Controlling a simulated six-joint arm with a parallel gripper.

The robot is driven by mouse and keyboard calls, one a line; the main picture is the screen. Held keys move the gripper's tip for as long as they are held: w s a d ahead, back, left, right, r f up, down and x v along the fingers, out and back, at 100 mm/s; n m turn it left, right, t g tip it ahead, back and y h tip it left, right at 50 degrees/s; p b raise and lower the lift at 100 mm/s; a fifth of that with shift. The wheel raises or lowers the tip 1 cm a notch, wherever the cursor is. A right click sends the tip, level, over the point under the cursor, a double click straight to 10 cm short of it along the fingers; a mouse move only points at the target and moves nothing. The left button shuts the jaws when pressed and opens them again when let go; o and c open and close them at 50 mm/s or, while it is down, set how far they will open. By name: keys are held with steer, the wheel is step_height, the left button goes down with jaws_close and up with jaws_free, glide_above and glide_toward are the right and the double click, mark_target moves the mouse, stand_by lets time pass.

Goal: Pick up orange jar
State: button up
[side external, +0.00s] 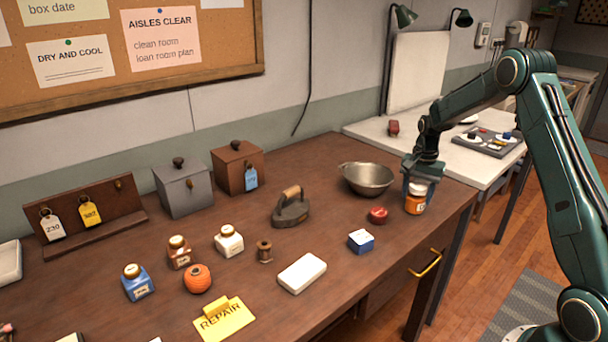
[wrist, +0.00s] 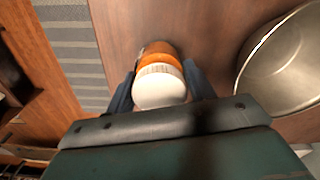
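The orange jar (side external: 415,203) has an orange body, a pale label and a white lid. It stands upright near the right end of the brown wooden counter. My gripper (side external: 418,188) points down over it, with its fingers on either side of the jar. In the wrist view the jar (wrist: 160,82) lies between the two dark blue fingers, lid toward the camera. The fingers are very close to the jar's sides. I cannot tell whether they press on it. The jar's base looks to be at the counter top.
A metal bowl (side external: 367,179) stands close to the jar. The counter's right edge is close. A flat iron (side external: 291,210) and several small jars stand farther left.

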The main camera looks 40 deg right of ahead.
steer(key=shift+r, duration=0.1)
steer(key=shift+c, duration=0.4)
step_height(320, 180, up, 20)
stand_by(0.6)
steer(key=shift+w, duration=0.15)
stand_by(0.4)
